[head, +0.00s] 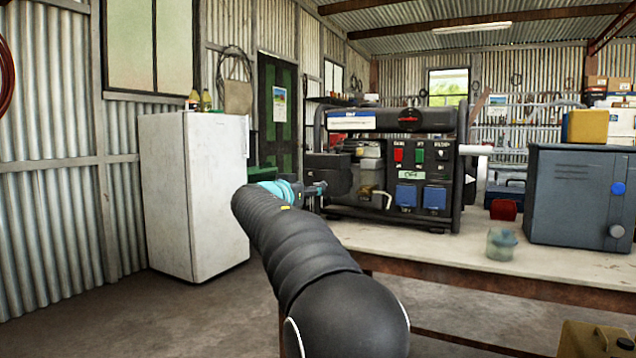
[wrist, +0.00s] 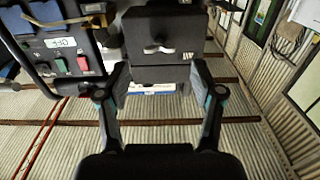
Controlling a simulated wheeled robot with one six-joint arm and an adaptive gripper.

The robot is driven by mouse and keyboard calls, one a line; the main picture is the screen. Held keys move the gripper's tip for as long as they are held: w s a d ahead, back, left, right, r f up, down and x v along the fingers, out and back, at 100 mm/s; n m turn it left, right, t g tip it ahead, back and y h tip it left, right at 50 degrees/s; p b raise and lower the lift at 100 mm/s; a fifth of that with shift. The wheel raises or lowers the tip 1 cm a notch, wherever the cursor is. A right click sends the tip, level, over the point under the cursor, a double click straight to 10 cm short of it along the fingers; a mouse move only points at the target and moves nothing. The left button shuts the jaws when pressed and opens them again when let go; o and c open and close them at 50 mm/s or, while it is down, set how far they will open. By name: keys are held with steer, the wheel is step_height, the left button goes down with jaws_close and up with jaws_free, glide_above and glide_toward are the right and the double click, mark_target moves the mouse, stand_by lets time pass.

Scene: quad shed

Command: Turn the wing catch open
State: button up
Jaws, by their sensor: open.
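The wing catch (wrist: 158,47) is a small pale two-lobed knob on the face of a dark box (wrist: 168,75) in the wrist view. Its lobes lie roughly level across the picture. My gripper (wrist: 158,84) is open and empty, with one finger on each side of the picture; the catch shows between and beyond the fingertips, apart from them. In the head view my gripper (head: 316,188) is at the left end of the generator (head: 437,150), by its dark box (head: 327,172). I cannot make out the catch there.
The generator stands on a workbench (head: 450,262). A glass jar (head: 501,244), a small red box (head: 503,209) and a grey-blue cabinet (head: 580,195) are to its right. A white fridge (head: 200,195) stands at left. The generator's switch panel (wrist: 62,55) appears upside down in the wrist view.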

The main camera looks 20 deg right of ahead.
steer(key=p+x, duration=0.1)
steer(key=x, duration=0.4)
steer(key=shift+w+d, duration=0.2)
steer(key=shift+d, duration=0.05)
steer(key=c, duration=1.1)
